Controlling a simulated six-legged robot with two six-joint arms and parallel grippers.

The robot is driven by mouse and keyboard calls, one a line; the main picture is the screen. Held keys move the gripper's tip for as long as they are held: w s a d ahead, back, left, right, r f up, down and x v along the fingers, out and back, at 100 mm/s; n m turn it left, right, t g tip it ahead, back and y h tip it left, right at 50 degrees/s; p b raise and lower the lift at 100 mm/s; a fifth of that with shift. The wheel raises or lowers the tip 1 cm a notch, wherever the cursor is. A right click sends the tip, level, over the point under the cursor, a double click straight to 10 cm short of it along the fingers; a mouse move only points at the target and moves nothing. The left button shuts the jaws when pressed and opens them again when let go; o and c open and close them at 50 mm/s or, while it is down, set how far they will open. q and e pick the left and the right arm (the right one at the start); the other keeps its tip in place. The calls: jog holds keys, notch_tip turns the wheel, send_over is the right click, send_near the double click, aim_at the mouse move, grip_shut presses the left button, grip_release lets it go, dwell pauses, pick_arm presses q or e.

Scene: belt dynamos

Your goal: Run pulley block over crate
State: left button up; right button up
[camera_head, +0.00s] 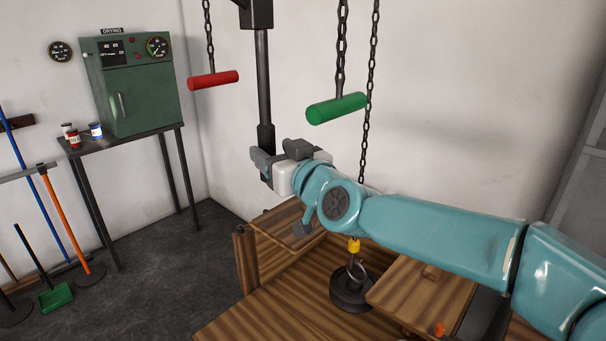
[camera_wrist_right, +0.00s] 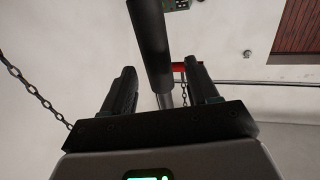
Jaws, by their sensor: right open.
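My right gripper (camera_head: 262,165) is open at the lower end of a dark hanging pole (camera_head: 263,80). In the right wrist view the pole (camera_wrist_right: 152,45) runs between the two spread fingers (camera_wrist_right: 160,88), with room on both sides; I see no contact. The pole hangs from a dark block (camera_head: 256,13) at the top edge. A long chain (camera_head: 370,80) runs down behind my right arm. Below the arm, a yellow-collared hook (camera_head: 354,246) hangs over a black round weight (camera_head: 350,291) inside the wooden crate (camera_head: 285,312). My arm hides part of the crate. My left gripper is out of view.
A red handle (camera_head: 213,79) and a green handle (camera_head: 337,108) hang on chains beside the pole. A green drying cabinet (camera_head: 138,97) stands on a dark table (camera_head: 100,147) at left, with small cans. Brooms lean at far left. The floor between is clear.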

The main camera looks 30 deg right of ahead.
jog(key=s+d, duration=0.1)
jog(key=s, duration=1.1)
jog(key=shift+s, duration=0.15)
jog(key=shift+s, duration=0.1)
